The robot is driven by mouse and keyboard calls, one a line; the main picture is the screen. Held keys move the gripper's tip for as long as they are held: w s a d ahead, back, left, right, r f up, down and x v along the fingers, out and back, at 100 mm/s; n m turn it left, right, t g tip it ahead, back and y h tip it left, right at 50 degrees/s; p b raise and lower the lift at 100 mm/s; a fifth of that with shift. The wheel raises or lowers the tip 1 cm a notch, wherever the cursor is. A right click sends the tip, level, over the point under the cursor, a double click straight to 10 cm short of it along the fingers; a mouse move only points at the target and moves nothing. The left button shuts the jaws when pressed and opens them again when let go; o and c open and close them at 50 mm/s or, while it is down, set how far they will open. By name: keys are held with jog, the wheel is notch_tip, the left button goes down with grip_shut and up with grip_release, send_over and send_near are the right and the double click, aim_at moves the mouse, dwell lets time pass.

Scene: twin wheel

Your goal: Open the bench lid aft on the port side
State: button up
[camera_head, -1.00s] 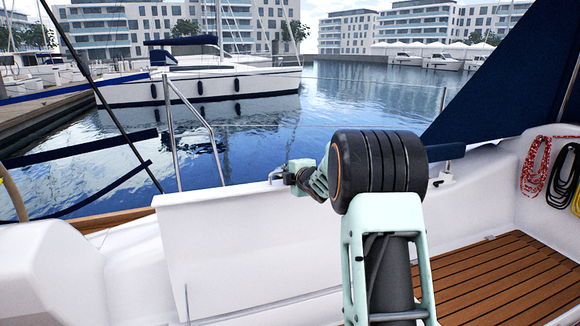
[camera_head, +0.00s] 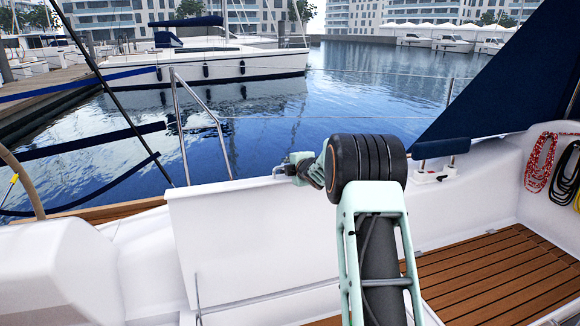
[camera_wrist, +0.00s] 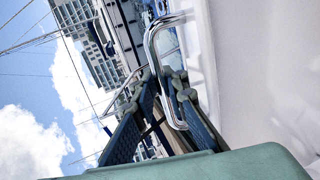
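The bench lid (camera_head: 250,240) is a white panel standing raised, nearly upright, at the centre of the head view. Its pale inner face also fills the right of the wrist view (camera_wrist: 265,70). A bent chrome handle (camera_wrist: 153,50) stands out from the lid in the wrist view. My gripper (camera_wrist: 161,76) has its dark fingers on either side of the handle bar, closed in on it. In the head view my gripper (camera_head: 283,169) is at the lid's top edge, small and partly hidden by my wrist.
A steel rail (camera_head: 205,120) stands behind the lid, with water beyond. A teak floor (camera_head: 480,270) lies to the right. Coiled ropes (camera_head: 540,160) hang on the right wall. A white moulded seat (camera_head: 60,275) is at left.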

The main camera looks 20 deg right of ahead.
jog(key=shift+o, duration=0.3)
jog(key=shift+s+r, duration=0.1)
jog(key=shift+s, duration=0.2)
jog(key=v, duration=1.1)
jog(key=shift+s+r, duration=0.15)
jog(key=shift+s, duration=0.05)
